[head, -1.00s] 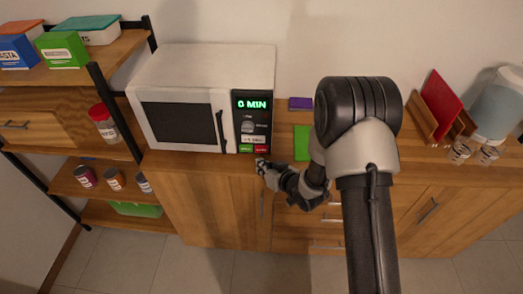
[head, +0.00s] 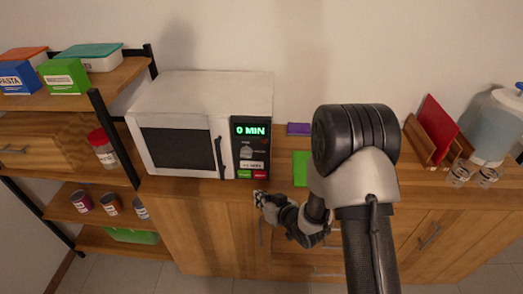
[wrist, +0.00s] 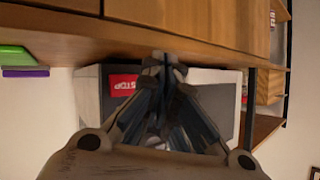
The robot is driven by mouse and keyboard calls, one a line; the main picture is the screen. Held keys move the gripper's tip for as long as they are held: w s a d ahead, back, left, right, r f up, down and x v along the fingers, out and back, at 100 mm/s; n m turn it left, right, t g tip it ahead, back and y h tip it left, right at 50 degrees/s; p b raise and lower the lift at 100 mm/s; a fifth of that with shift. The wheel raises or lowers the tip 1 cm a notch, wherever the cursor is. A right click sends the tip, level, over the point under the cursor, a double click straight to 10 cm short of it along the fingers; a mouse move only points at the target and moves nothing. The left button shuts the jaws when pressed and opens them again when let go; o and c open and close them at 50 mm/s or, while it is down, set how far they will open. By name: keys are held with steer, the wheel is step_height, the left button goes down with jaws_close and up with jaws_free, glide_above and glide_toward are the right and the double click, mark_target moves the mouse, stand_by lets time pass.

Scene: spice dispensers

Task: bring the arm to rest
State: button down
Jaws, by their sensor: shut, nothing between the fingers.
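My gripper (head: 260,197) is in front of the counter's front edge, just below the right side of the microwave (head: 180,145), in the head view. In the wrist view, my gripper (wrist: 165,62) is shut with its fingertips together and nothing between them. The microwave's red STOP button (wrist: 123,84) shows behind the fingers there. My arm is folded, with its large dark joint standing over the counter in the head view. It hides part of the counter behind it.
A shelf unit at the left holds boxes (head: 62,77), a red-lidded jar (head: 102,150) and several cans (head: 110,204). On the counter (head: 200,188) are a green item (head: 300,168), a purple item (head: 299,129), a red board (head: 438,127), glasses (head: 459,173) and a clear dispenser (head: 497,132).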

steer(key=s+d+r+m+g+h, duration=0.1)
steer(key=s+d+r+h, duration=0.15)
steer(key=d+r, duration=0.5)
steer(key=s+d+r+m+h, duration=0.15)
steer(key=d+r+h, duration=0.3)
steer(key=r, duration=0.65)
steer(key=s+d+r+m+g, duration=0.1)
steer(key=s+r, duration=0.3)
steer(key=s, duration=1)
steer(key=s+d+r+m+g, duration=0.1)
steer(key=s+d+r+g, duration=0.2)
steer(key=s, duration=1)
steer(key=shift+s+r, duration=0.35)
steer(key=shift+r, duration=0.1)
